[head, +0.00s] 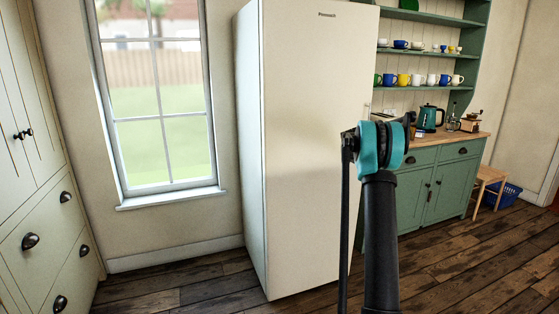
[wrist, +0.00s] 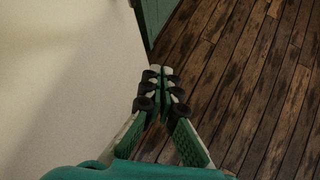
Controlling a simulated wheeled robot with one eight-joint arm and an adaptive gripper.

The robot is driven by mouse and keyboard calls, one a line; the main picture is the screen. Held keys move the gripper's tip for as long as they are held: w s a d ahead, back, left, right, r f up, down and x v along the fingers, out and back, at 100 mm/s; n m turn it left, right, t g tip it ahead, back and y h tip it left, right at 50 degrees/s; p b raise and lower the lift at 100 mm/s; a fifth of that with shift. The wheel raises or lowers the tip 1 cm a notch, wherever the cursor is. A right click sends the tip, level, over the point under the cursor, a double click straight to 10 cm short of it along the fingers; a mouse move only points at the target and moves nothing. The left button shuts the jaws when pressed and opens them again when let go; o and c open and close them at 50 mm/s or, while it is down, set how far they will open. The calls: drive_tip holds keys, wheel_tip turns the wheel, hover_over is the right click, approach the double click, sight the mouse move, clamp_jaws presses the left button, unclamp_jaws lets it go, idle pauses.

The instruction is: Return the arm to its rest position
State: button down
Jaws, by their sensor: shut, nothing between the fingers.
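My gripper (wrist: 160,72) shows in the wrist view with its two fingers together, shut and empty. It points down over the wooden floor, with a pale flat surface, likely the fridge side or front, close on its left. In the head view my arm rises from the bottom, right of centre, up to a teal and black joint in front of the fridge's right edge. The gripper's fingers cannot be made out in the head view.
A tall cream fridge (head: 310,150) stands close to my arm. A green dresser (head: 440,185) with mugs, a kettle (head: 430,117) and a grinder is behind at the right. A wooden stool (head: 488,182) and a blue basket (head: 508,195) stand beyond. Floor (head: 190,285) is clear.

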drive_tip(key=s+a+m+y, duration=0.1)
drive_tip(key=s+a+m, duration=0.35)
drive_tip(key=s, duration=0.55)
drive_tip(key=s+a+m+g+y, duration=0.1)
drive_tip(key=s+a+m, duration=0.4)
drive_tip(key=s, duration=0.4)
drive_tip(key=s+a+m+y, duration=0.1)
drive_tip(key=s+a+m, duration=0.3)
drive_tip(key=s+a, duration=0.45)
drive_tip(key=s+a+f+m+y, duration=0.1)
drive_tip(key=s+a+f+m, duration=0.2)
drive_tip(key=s, duration=0.8)
drive_tip(key=s+a+f+m, duration=0.2)
drive_tip(key=s+f+m, duration=0.2)
drive_tip(key=s, duration=0.7)
drive_tip(key=s+a+f+m+g+y, duration=0.1)
drive_tip(key=s+a+f+m, duration=0.2)
drive_tip(key=s, duration=0.9)
wheel_tip(320, 180, down, 3)
drive_tip(key=shift+a+f+m+y, duration=0.1)
drive_tip(key=shift+a+m+y, duration=0.2)
drive_tip(key=shift+m, duration=0.35)
drive_tip(key=shift+s, duration=0.1)
